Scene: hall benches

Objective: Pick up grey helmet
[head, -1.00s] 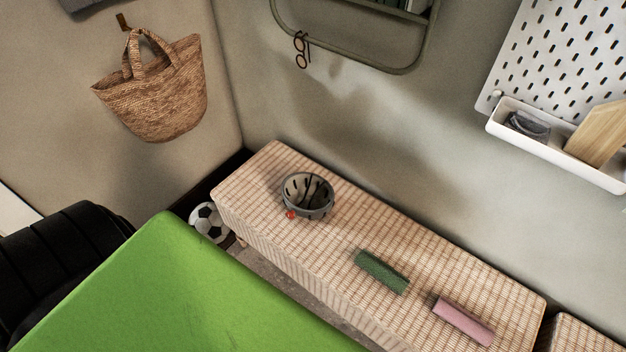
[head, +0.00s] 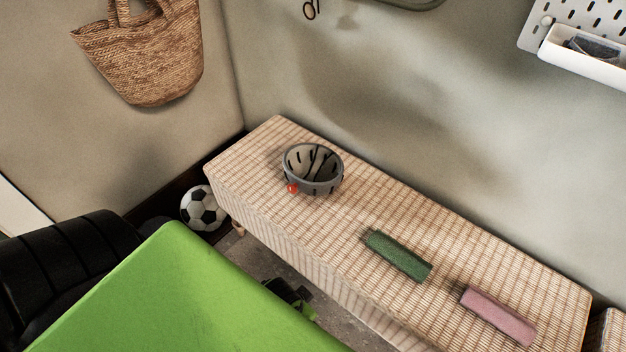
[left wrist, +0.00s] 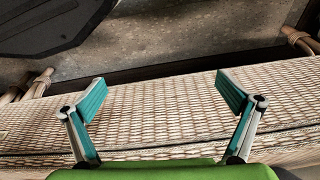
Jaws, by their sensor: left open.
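The grey helmet (head: 313,170) lies upside down on the woven bench (head: 262,150), near its far left end. Its hollow faces up, with dark straps inside and a small red part at its front left edge. My left gripper (left wrist: 162,92) shows in the left wrist view, open and empty, with its two teal fingers wide apart over the woven surface. The helmet is not in the left wrist view. In the head view, a black and green part beside the bench's front may be my left gripper, but its jaws are not clear. My right gripper is not in view.
A green roll (head: 398,256) and a pink roll (head: 498,315) lie on the bench right of the helmet. A football (head: 203,208) sits on the floor by its left end. A woven basket (head: 145,55) hangs on the left wall. Bench top around the helmet is clear.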

